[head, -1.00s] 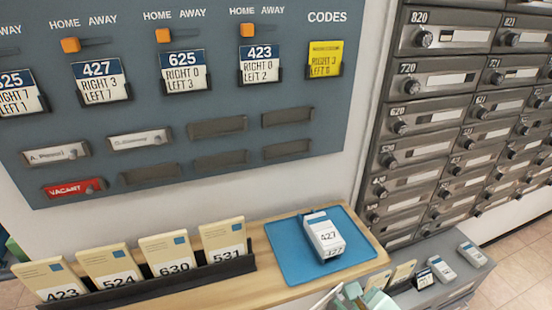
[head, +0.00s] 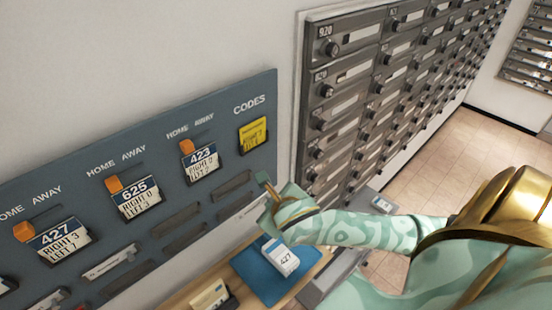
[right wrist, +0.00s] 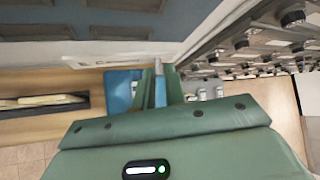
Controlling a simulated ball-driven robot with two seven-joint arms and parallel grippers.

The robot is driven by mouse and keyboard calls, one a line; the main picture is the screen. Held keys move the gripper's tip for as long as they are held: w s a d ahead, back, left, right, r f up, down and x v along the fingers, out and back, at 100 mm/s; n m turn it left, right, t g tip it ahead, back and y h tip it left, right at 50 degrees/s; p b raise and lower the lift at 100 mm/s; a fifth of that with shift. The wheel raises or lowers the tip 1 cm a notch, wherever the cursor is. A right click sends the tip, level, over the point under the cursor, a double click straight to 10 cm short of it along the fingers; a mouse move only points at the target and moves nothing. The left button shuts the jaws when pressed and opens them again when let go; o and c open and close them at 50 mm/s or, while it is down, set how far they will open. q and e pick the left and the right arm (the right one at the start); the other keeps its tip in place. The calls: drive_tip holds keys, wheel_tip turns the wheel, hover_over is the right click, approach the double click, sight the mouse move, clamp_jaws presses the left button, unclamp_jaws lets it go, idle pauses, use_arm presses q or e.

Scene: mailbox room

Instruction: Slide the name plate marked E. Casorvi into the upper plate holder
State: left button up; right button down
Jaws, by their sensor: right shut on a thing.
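My right gripper (head: 268,203) is in front of the lower right of the blue-grey board. It is shut on a white name plate (head: 240,215), which sticks out to the left. In the right wrist view the plate (right wrist: 120,61) shows faint lettering, hard to read, left of the shut fingers (right wrist: 160,88). The upper row of dark plate holders has an empty right-hand one (head: 233,186) and an empty one to its left (head: 175,220). The held plate is just below the right-hand upper holder and overlaps the lower row in view. Whether it touches the board cannot be told. My left gripper is not in view.
A holder with a white plate (head: 110,262) is farther left. Grey mailboxes (head: 330,130) stand close to the right.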

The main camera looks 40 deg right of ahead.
drive_tip(key=shift+w+r+p, duration=0.2)
drive_tip(key=shift+w+r, duration=0.1)
drive_tip(key=shift+w, duration=1.45)
drive_tip(key=shift+w+r+p, duration=0.15)
drive_tip(key=shift+w+r, duration=0.1)
drive_tip(key=shift+w, duration=1.5)
drive_tip(key=shift+w+r+p, duration=0.2)
drive_tip(key=shift+w+r, duration=0.1)
drive_tip(key=shift+w, duration=1.45)
drive_tip(key=shift+f, duration=0.35)
drive_tip(key=shift+f, duration=0.35)
drive_tip(key=shift+f, duration=0.35)
drive_tip(key=shift+f, duration=0.65)
